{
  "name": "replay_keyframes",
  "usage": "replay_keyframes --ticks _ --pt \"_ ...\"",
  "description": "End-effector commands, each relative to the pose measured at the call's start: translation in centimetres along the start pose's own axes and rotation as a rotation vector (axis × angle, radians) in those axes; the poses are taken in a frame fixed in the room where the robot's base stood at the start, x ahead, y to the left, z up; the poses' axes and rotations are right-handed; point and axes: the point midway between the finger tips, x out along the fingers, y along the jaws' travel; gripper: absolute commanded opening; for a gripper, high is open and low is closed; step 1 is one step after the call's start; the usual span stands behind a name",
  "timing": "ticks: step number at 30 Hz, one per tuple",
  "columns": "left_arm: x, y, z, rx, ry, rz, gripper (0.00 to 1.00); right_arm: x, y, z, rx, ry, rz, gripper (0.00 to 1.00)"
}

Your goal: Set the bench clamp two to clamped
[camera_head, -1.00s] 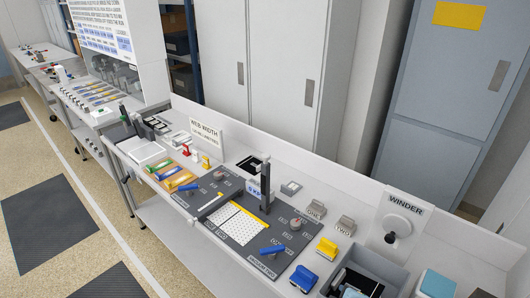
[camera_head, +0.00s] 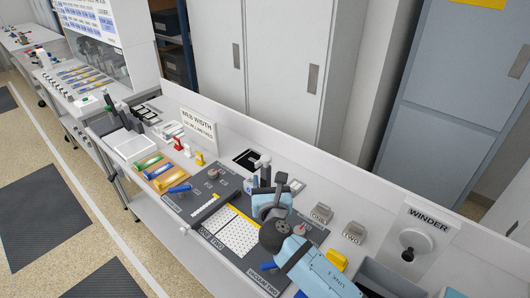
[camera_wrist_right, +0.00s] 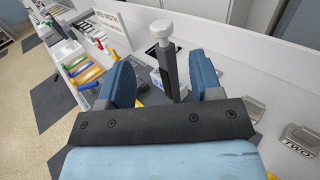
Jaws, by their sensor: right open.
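A dark upright lever with a white knob on top, which looks like the raised bench clamp two (camera_head: 264,161), stands at the back edge of the dark plate. It also shows in the right wrist view (camera_wrist_right: 168,62). My right gripper (camera_head: 268,192) is over the plate, its blue fingers open. In the wrist view the lever stands between the open fingers (camera_wrist_right: 163,78); I cannot tell whether they touch it. A second dark bar (camera_head: 208,208) lies low across the plate beside the white dotted pad (camera_head: 228,232). My left gripper is out of view.
Grey blocks labelled ONE (camera_head: 321,212) and TWO (camera_head: 353,231) stand right of the plate. The winder (camera_head: 414,240) is farther right. A WEB WIDTH sign (camera_head: 197,128) stands behind.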

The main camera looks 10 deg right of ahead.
Motion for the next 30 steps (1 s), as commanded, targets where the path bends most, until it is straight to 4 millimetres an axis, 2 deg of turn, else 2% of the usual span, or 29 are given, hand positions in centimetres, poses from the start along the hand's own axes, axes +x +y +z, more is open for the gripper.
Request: replay_keyframes --ticks 9,15,21,30 --pt "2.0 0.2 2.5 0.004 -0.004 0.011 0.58 6.9 0.0 -0.4 0.004 -0.001 -0.001 0.59" --pt "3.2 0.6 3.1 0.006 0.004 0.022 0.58 10.2 0.0 -0.3 0.004 -0.001 -0.002 0.59" --pt "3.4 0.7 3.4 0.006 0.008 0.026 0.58 11.7 -0.1 -0.1 0.005 0.001 -0.001 0.59" --pt "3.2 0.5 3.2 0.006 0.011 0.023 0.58 11.8 -0.1 0.0 0.005 0.001 -0.001 0.59"
